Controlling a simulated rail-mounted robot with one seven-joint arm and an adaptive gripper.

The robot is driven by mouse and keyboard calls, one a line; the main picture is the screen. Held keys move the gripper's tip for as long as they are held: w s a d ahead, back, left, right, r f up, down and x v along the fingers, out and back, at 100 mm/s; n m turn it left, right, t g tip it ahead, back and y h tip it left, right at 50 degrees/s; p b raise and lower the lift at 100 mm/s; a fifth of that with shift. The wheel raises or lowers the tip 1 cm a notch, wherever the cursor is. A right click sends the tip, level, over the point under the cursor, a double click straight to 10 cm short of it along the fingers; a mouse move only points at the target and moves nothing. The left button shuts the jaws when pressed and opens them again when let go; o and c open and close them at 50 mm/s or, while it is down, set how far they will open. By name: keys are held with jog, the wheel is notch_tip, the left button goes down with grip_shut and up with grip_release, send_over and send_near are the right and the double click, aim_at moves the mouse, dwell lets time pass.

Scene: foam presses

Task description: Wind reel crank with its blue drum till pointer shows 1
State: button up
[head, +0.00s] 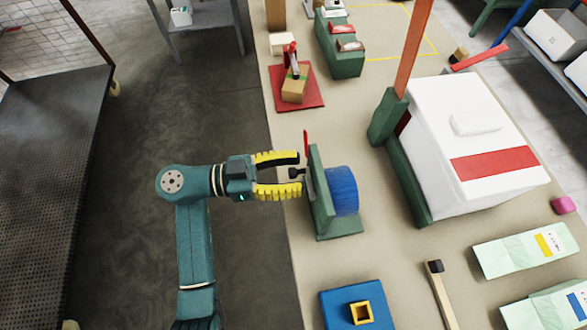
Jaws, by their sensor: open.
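The reel (322,207) has a green upright frame and base on the table, with a blue drum (343,190) on its right side. Its dark crank knob (295,173) sticks out on the left side of the frame. A thin red piece (306,143), perhaps the pointer, stands at the frame's upper left edge; no numbers can be read. My gripper (299,174) with yellow ribbed fingers is open and points right. Its fingers lie on either side of the crank knob as seen from above. I cannot tell whether they touch it.
A large white block in a green press (418,190) stands right of the reel. A red board (312,98) with a brown block lies behind it. A blue base with a yellow square socket (361,312) and a wooden-handled tool (442,295) lie in front. The left table edge is near the reel.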

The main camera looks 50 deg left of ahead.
jog(key=shift+c, duration=0.5)
grip_shut()
jog(key=shift+f, duration=0.1)
